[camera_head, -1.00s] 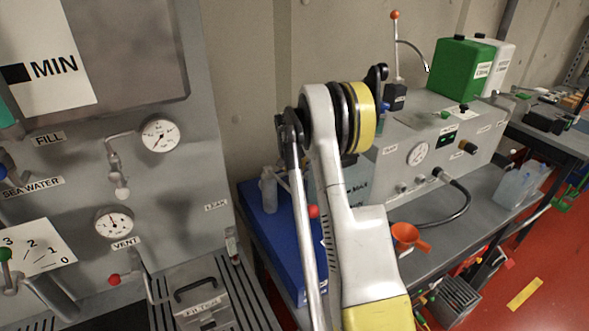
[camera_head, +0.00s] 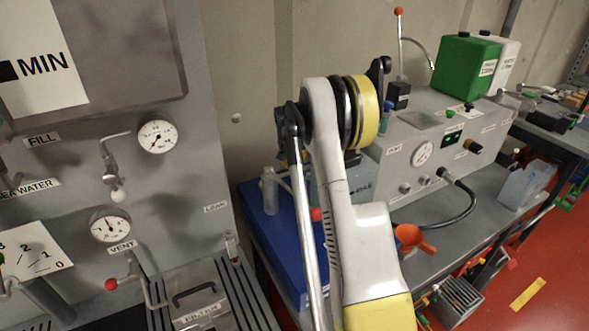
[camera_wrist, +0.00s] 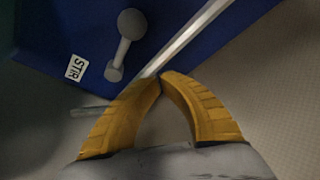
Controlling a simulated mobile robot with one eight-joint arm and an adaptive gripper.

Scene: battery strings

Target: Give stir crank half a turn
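The stir crank (camera_wrist: 122,45) shows in the wrist view as a grey stem with a round ball knob. It stands on the blue box (camera_wrist: 60,32) beside a white STIR label (camera_wrist: 76,67). My gripper (camera_wrist: 160,78) has yellow fingers whose tips meet, with nothing visible between them. The tips are below and right of the crank in the picture, apart from it. In the head view the blue box (camera_head: 258,228) is partly covered by my arm. My gripper and the crank cannot be made out there.
A metal rod (camera_wrist: 190,38) runs diagonally past my fingertips. In the head view a clear bottle (camera_head: 269,190) stands on the blue box. A gauge panel (camera_head: 190,215) is at left. A bench with a grey unit (camera_head: 400,150) and orange funnel (camera_head: 410,238) is at right.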

